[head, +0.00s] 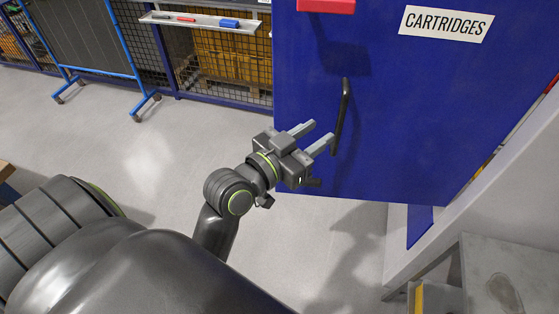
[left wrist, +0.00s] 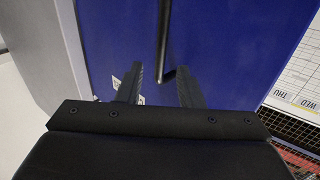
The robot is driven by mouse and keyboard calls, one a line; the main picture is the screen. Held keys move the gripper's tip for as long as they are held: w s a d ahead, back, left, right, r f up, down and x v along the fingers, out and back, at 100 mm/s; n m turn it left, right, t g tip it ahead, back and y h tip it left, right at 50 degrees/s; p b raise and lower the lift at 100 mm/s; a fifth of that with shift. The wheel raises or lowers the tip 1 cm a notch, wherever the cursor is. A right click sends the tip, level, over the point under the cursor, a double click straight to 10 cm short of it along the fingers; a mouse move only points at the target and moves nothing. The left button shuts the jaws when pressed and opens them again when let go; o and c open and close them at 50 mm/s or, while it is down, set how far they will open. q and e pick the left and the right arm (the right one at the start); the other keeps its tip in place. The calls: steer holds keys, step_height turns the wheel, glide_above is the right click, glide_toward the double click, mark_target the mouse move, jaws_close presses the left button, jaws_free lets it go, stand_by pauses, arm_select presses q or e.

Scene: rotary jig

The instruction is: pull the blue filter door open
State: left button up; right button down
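The blue filter door (head: 420,120) fills the right half of the head view, with a white CARTRIDGES label (head: 446,23) and a dark upright bar handle (head: 342,115). The door (left wrist: 225,40) and handle (left wrist: 163,35) also show in the left wrist view. My left gripper (head: 320,133) is open and empty, just left of the handle's lower part in the head view. In the left wrist view the handle's lower end lies between the two spread fingers (left wrist: 160,88), toward their tips. I cannot tell whether they touch it. My right gripper is out of view.
A red block (head: 326,5) sits high on the door. A pale cabinet side (head: 470,190) and a grey metal surface (head: 510,275) stand at the right. A wheeled board (head: 80,40) and a marker shelf (head: 200,22) are at the back left. The grey floor (head: 140,140) between is clear.

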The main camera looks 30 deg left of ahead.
arm_select(q)
steer(key=p+v, duration=0.5)
steer(key=v, duration=0.4)
stand_by(0.3)
steer(key=a+f+n+g+y+b, duration=0.1)
steer(key=a+f+n+g+y, duration=0.2)
steer(key=f, duration=1.6)
steer(key=a+f+g+y+b, duration=0.1)
steer(key=a+f+g+b, duration=0.2)
steer(key=f, duration=1.6)
steer(key=s+a+f+g+y, duration=0.1)
steer(key=s+f+g, duration=0.2)
steer(key=s+f, duration=0.4)
steer(key=s+a+f+g, duration=0.1)
steer(key=s+f+g, duration=0.25)
steer(key=f, duration=0.55)
steer(key=s+f+g, duration=0.2)
steer(key=s+f, duration=0.3)
steer(key=s, duration=0.3)
steer(key=s+a+f+g+y+b, duration=0.1)
steer(key=s+f, duration=0.5)
steer(key=s, duration=0.3)
steer(key=shift+s+a+n+g, duration=0.25)
steer(key=shift+s+n+g, duration=0.1)
steer(key=shift+n, duration=0.05)
